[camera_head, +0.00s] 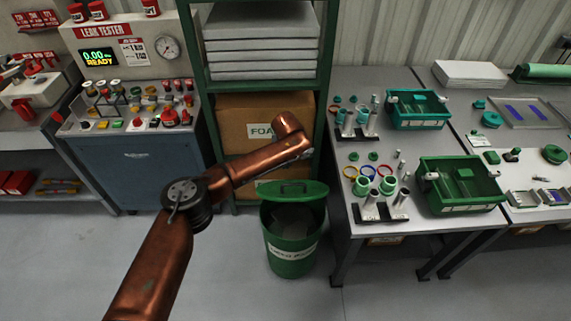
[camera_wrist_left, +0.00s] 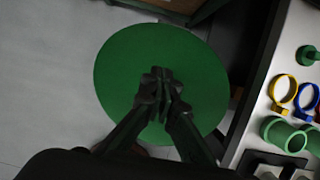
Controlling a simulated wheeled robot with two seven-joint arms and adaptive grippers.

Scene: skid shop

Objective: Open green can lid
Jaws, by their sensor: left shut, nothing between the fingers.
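The green can (camera_head: 292,258) stands on the floor left of the right-hand workbench, with a white label on its front. Its green lid (camera_head: 312,195) sits above the rear of the rim, and a gap at the front shows grey contents inside. A dark handle marks the lid's top in the head view. My left gripper (camera_head: 308,153) is above the lid, at the end of my copper arm. In the left wrist view its fingers (camera_wrist_left: 160,88) are closed together and empty over the round green lid (camera_wrist_left: 122,62); they hide the lid's middle. My right gripper is not in view.
A green shelf frame (camera_head: 327,90) with cardboard boxes (camera_head: 240,125) stands behind the can. The workbench (camera_head: 345,215) at right carries green bins (camera_head: 460,185) and small parts. A leak tester bench (camera_head: 140,165) stands at left. The floor in front of the can is clear.

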